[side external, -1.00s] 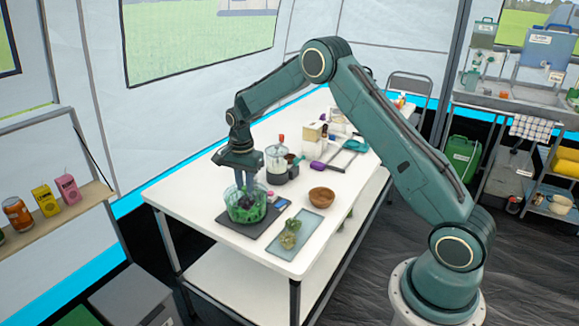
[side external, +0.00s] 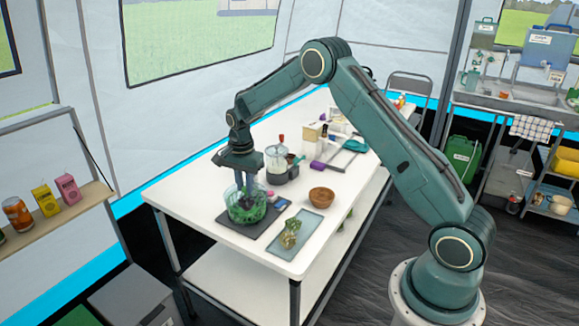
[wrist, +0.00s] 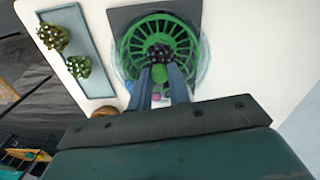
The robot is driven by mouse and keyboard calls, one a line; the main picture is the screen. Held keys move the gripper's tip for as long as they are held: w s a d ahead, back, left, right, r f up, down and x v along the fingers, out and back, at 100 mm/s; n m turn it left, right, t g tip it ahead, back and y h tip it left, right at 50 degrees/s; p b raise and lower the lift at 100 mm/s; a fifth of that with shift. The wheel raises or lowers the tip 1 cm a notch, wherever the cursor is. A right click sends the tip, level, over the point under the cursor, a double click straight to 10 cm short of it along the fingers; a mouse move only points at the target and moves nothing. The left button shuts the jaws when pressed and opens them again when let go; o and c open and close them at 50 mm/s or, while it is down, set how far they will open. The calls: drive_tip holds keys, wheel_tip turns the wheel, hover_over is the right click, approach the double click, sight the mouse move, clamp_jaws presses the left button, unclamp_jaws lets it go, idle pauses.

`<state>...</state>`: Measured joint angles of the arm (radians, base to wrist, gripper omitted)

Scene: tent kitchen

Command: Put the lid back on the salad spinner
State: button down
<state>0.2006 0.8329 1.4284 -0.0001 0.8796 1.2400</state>
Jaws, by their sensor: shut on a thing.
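The salad spinner (side external: 246,208) stands on a dark board (side external: 228,221) near the table's front left corner, with a clear outer wall and green inside. In the wrist view, a green spoked disc (wrist: 133,45) lies within a clear round rim; I cannot tell for sure whether it is the lid or the basket. My gripper (side external: 243,196) points down into the spinner's outline. The fingers partly hide the disc's near side.
A blue-grey tray (side external: 303,223) with leafy greens (side external: 290,233) lies right of the board. A wooden bowl (side external: 321,197) and a clear container with a dark base (side external: 277,160) stand behind. The white table (side external: 215,250) is bare along its front edge.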

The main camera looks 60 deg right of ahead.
idle(0.8)
drive_tip(key=c, duration=1.2)
unclamp_jaws()
drive_tip(key=shift+c, duration=0.2)
drive_tip(key=shift+o, duration=0.5)
drive_tip(key=o, duration=0.4)
drive_tip(key=shift+f, duration=0.1)
drive_tip(key=shift+r, duration=0.25)
drive_tip(key=shift+r, duration=3.3)
